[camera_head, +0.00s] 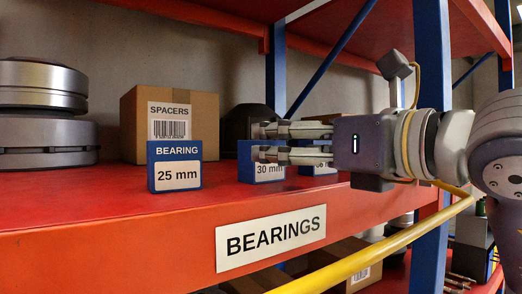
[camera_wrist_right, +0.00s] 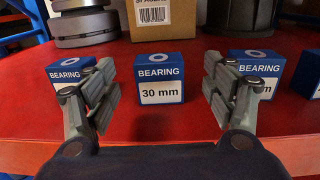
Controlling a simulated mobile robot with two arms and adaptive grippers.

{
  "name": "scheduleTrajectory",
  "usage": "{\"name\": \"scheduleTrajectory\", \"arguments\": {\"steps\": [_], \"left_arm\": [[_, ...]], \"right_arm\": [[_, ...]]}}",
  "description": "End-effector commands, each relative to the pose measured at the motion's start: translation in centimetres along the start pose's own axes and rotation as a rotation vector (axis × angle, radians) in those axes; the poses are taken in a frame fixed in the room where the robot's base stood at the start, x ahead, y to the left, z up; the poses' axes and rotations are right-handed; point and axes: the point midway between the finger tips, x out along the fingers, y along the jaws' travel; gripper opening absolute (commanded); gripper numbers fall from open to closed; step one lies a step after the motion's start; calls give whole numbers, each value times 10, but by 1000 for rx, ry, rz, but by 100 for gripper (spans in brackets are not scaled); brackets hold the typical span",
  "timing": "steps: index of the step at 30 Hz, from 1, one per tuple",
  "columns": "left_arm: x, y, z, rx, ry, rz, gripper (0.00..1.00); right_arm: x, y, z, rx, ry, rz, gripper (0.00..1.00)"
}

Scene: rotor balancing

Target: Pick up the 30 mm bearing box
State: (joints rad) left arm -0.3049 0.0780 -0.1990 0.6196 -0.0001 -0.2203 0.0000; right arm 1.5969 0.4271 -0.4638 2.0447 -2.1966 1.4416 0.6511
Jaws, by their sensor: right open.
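The blue 30 mm bearing box (camera_wrist_right: 160,78) stands upright on the red shelf, centred between the open fingers of my right gripper (camera_wrist_right: 160,92) in the wrist view. The fingers appear to stop short of it, with a gap on both sides. In the head view the 30 mm box (camera_head: 262,173) is partly hidden behind the fingers of my right gripper (camera_head: 268,143), which reaches in from the right. My left gripper does not show.
A blue 25 mm bearing box (camera_head: 176,167) stands to the left, and another blue box (camera_head: 318,168) close to the right. A cardboard spacers box (camera_head: 205,118) and stacked metal rotor parts (camera_head: 42,115) stand behind. The shelf's front edge carries a BEARINGS label (camera_head: 270,238).

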Motion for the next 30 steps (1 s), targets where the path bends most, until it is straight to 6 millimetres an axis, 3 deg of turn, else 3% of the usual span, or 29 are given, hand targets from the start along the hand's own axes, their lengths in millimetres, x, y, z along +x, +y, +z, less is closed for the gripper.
{"name": "scheduleTrajectory", "arguments": {"steps": [5,16,26,30], "left_arm": [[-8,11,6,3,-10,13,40],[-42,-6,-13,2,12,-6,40],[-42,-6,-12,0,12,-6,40],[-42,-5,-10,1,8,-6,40]], "right_arm": [[11,0,1,0,2,0,77],[52,2,3,2,2,1,77],[59,2,0,0,0,0,77],[59,2,0,0,0,0,47]]}}
